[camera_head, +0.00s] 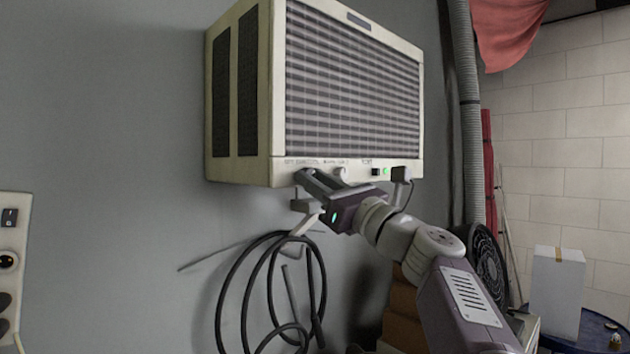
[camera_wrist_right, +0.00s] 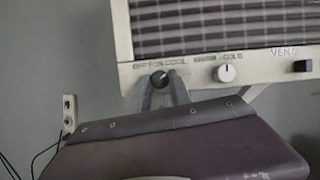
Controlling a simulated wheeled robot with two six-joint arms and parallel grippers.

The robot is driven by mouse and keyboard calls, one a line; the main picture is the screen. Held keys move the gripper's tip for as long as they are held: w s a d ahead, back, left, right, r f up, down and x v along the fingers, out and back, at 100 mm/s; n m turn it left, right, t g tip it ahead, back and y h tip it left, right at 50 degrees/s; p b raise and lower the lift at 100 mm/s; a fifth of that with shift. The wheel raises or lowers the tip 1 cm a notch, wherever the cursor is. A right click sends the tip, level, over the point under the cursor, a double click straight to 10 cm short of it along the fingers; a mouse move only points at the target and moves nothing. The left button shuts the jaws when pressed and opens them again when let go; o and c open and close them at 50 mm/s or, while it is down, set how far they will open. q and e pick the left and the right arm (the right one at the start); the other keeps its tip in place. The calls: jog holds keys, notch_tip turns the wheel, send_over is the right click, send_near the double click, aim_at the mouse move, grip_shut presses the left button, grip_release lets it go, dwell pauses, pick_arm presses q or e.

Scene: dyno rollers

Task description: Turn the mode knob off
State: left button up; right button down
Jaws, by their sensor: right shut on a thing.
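The wall air conditioner (camera_head: 350,90) has a control strip (camera_head: 280,172) along its bottom edge. The mode knob (camera_wrist_right: 160,79) is the dark one at the left of the strip, under the lettering that seems to read off, fan and cool. Its pale pointer mark seems to lean to the upper right. My right gripper (camera_head: 305,175) reaches up to it from below, its fingers shut on the knob from both sides. In the head view the fingers mostly hide the knob. My left gripper is in neither view.
A white warm-cold knob (camera_wrist_right: 226,73) sits just right of the mode knob. Further right are a black vent switch (camera_wrist_right: 302,66) and a green light (camera_head: 386,171). A black hose coil (camera_head: 268,285) hangs below the unit. A wall panel (camera_head: 12,260) stands at the left.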

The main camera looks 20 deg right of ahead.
jog(key=n+g+y+p, duration=0.1)
jog(key=n, duration=0.4)
jog(key=n+g+y+p, duration=0.1)
jog(key=n+g+y, duration=0.1)
jog(key=n, duration=0.3)
jog(key=n+g+y+p, duration=0.1)
jog(key=n+g+y, duration=0.1)
jog(key=n, duration=0.3)
jog(key=shift+w+d+r+p, duration=0.15)
jog(key=shift+d+r+p, duration=0.15)
jog(key=shift+d, duration=0.1)
jog(key=n+p, duration=0.1)
jog(key=n, duration=0.1)
jog(key=n+g+p, duration=0.1)
jog(key=p, duration=0.1)
jog(key=shift+r+n+g, duration=0.15)
jog(key=shift+n+g, duration=0.15)
jog(key=shift+n, duration=0.1)
jog(key=n+g+p, duration=0.1)
jog(key=n+p, duration=0.1)
jog(key=n, duration=0.1)
jog(key=shift+h, duration=0.3)
jog(key=shift+n+g+h+p, duration=0.35)
jog(key=shift+n+p, duration=0.4)
jog(key=shift+n, duration=0.25)
